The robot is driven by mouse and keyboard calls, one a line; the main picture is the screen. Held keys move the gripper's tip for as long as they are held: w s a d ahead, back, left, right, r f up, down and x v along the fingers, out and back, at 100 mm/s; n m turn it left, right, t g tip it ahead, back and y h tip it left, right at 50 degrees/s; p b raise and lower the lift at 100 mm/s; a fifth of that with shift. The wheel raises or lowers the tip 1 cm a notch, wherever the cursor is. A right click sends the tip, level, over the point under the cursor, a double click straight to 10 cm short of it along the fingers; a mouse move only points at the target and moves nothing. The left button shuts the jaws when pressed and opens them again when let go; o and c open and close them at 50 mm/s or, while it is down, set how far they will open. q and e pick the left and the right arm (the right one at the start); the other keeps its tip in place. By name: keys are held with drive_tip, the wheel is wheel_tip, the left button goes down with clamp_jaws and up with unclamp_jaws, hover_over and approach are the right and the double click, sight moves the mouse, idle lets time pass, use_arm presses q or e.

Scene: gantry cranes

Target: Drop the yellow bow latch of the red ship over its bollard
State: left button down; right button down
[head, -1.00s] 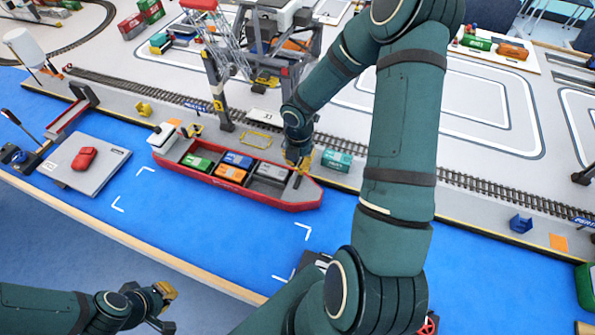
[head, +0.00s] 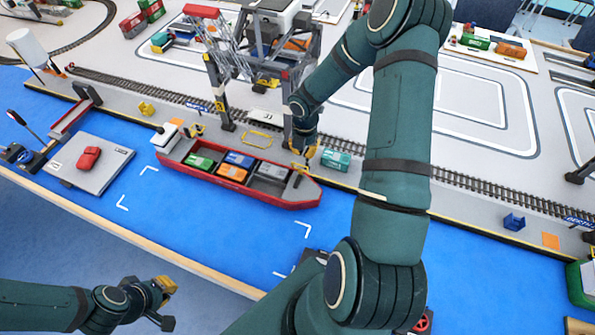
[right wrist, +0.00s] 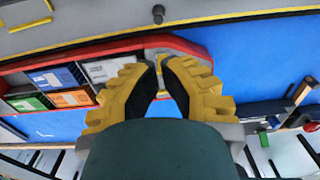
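The red ship (head: 240,182) floats along the quay, its bow to the right; its bow deck (right wrist: 190,46) shows in the right wrist view. My right gripper (head: 302,168) is over the bow at the quay edge. Its yellow fingers (right wrist: 163,62) have a narrow gap at the tips, over the bow. A small yellow part (right wrist: 152,51), perhaps the bow latch, shows by the tips; whether it is gripped is unclear. A dark bollard (right wrist: 158,13) stands on the quay beyond the fingertips, apart from them. My left gripper (head: 168,304) is open and empty at the lower left.
A gantry crane (head: 262,75) straddles the quay behind the ship. A teal container (head: 336,160) stands on the quay close to my right gripper. Several containers lie in the ship's hold. A grey platform with a red car (head: 88,157) is at the left. Open blue water lies before the ship.

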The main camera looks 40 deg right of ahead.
drive_tip(key=w+d+p, duration=0.2)
drive_tip(key=w+d, duration=0.1)
drive_tip(key=d, duration=0.3)
drive_tip(key=shift+p, duration=0.4)
idle(0.7)
drive_tip(key=shift+w+d+f, duration=0.1)
drive_tip(key=shift+d, duration=0.05)
drive_tip(key=w+d+f+b, duration=0.2)
drive_tip(key=d+f, duration=0.1)
drive_tip(key=d, duration=0.1)
drive_tip(key=shift+w+d, duration=0.2)
drive_tip(key=shift+d, duration=0.15)
idle(1.1)
drive_tip(key=shift+r, duration=0.1)
